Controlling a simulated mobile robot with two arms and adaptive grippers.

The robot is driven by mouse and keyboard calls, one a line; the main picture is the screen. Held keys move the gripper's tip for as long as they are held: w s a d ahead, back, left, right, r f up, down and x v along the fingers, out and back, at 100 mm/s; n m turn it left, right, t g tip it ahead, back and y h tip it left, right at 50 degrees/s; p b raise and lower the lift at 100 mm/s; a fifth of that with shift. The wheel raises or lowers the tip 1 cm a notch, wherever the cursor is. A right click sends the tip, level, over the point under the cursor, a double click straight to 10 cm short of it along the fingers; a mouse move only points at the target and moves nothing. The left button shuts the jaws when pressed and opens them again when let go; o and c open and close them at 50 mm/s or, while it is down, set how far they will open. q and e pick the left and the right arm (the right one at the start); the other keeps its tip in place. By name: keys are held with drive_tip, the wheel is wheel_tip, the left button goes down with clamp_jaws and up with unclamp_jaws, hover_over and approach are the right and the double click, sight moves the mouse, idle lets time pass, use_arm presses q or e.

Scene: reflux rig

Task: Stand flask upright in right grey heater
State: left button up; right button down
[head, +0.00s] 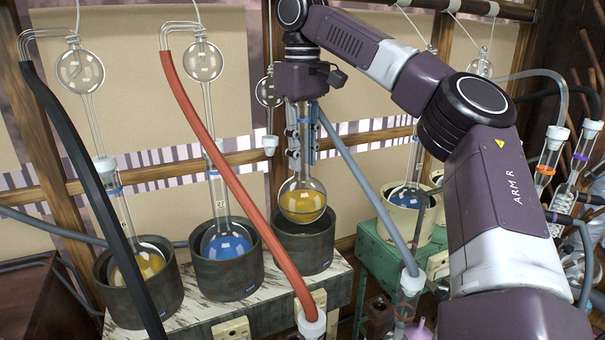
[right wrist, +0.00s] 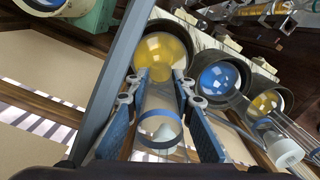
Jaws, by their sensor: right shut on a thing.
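My right gripper (head: 300,130) is shut on the neck of a round flask (head: 302,203) with yellow liquid. The flask hangs about upright, bulb down, at the mouth of the right grey heater (head: 303,250). Dark heater interior shows below the bulb, and I cannot tell whether they touch. In the right wrist view the blue finger pads (right wrist: 158,100) lie on both sides of the clear neck, with the yellow bulb (right wrist: 164,55) beyond them and the heater's dark rim behind it. My left gripper is not in view.
The middle grey heater (head: 228,275) holds a blue flask (head: 228,245), the left one (head: 145,300) a yellow flask (head: 140,265). A red hose (head: 220,170) and a black hose (head: 75,160) cross in front. A cream heater (head: 405,222) stands on a green block to the right.

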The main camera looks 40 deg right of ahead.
sight(303, 176)
drive_tip(key=shift+w+f, duration=0.1)
drive_tip(key=shift+f, duration=0.25)
drive_tip(key=shift+s+a+f, duration=0.15)
drive_tip(key=shift+s+f, duration=0.1)
drive_tip(key=shift+f, duration=0.9)
drive_tip(key=shift+w+f, duration=0.15)
drive_tip(key=shift+f, duration=0.25)
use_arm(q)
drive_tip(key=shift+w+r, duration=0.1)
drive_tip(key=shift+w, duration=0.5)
use_arm(e)
drive_tip(key=shift+f, duration=0.6)
drive_tip(key=c, duration=1.7)
unclamp_jaws()
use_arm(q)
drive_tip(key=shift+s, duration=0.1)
